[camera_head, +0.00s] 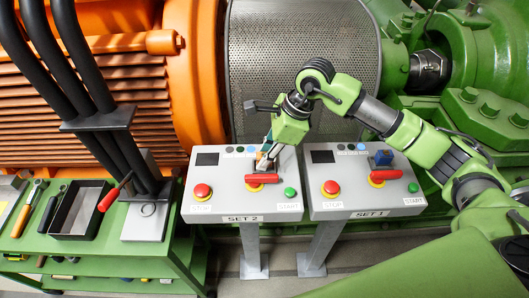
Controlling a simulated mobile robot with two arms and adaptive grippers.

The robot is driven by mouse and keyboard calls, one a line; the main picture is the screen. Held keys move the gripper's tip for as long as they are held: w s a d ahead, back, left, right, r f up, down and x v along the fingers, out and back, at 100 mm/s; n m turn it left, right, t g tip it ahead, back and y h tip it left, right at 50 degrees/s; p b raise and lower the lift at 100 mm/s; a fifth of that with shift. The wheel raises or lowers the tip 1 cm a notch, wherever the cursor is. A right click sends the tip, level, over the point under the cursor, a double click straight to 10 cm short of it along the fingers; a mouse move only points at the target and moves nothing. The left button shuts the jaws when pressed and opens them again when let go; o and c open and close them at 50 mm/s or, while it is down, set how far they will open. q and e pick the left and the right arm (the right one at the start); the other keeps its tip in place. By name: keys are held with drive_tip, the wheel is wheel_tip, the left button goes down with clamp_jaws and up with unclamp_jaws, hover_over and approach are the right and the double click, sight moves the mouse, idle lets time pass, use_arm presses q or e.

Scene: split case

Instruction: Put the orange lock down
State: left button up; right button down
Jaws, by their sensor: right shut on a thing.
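My right gripper (270,148) reaches down over the SET 2 control box (247,208). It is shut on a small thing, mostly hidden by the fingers. A bit of orange at the fingertips looks like the orange lock (262,157). This is just above the red switch handle (262,179) of SET 2. I cannot tell whether the lock touches the handle or the box. A blue lock (382,157) sits at the red handle (386,174) of the SET 1 box (368,202). My left gripper is not in view.
Each box has a red stop button and a green start button beside its handle. A green tool cart (97,258) with a black tray (80,211) and tools stands at the left. Orange and green machinery and a perforated guard (303,45) fill the back.

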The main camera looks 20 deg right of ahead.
drive_tip(key=shift+f, duration=0.1)
drive_tip(key=shift+f+b, duration=0.15)
drive_tip(key=shift+b, duration=0.15)
drive_tip(key=c, duration=1.9)
unclamp_jaws()
drive_tip(key=shift+r+p, duration=0.3)
drive_tip(key=shift+d+r, duration=0.1)
drive_tip(key=shift+r, duration=0.1)
drive_tip(key=b+v, duration=0.3)
drive_tip(key=v, duration=0.8)
drive_tip(key=shift+r+b, duration=0.25)
drive_tip(key=shift+b, duration=0.15)
